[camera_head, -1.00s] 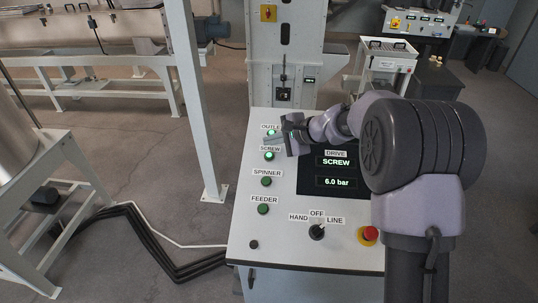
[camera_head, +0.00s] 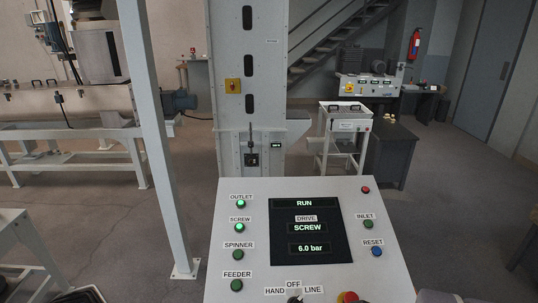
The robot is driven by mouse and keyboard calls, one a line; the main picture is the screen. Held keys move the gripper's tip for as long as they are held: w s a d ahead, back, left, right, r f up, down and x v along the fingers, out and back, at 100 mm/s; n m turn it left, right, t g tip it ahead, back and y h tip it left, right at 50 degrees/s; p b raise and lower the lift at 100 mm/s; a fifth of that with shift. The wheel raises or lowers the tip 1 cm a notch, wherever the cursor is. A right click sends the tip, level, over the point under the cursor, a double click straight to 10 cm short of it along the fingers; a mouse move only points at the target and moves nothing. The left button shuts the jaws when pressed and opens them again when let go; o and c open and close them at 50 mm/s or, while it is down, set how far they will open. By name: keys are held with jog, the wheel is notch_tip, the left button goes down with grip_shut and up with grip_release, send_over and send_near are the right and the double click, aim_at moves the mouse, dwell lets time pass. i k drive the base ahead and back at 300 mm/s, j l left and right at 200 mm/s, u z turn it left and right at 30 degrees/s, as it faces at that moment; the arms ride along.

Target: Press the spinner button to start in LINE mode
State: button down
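The spinner button (camera_head: 237,255) is a dark green, unlit button under its SPINNER label on the left of the sloped white control panel (camera_head: 222,283). Above it, the outlet button (camera_head: 240,203) and the screw button (camera_head: 240,227) glow bright green. The feeder button (camera_head: 236,285) below is dark. The HAND/OFF/LINE selector (camera_head: 295,299) is cut off by the bottom edge, so its full position is hard to read. The display (camera_head: 307,231) reads RUN, DRIVE SCREW and 6.0 bar. My gripper is out of view.
A dark inlet button (camera_head: 368,224), a blue reset button (camera_head: 376,251) and a small red lamp (camera_head: 365,190) are on the panel's right. A red stop button (camera_head: 348,297) shows at the bottom edge. A white post (camera_head: 158,150) stands left of the panel.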

aim_at(238, 253)
jog(key=k+l, duration=0.2)
jog(key=k, duration=0.3)
jog(key=k+l, duration=0.25)
jog(key=k, duration=0.25)
jog(key=j+z, duration=0.05)
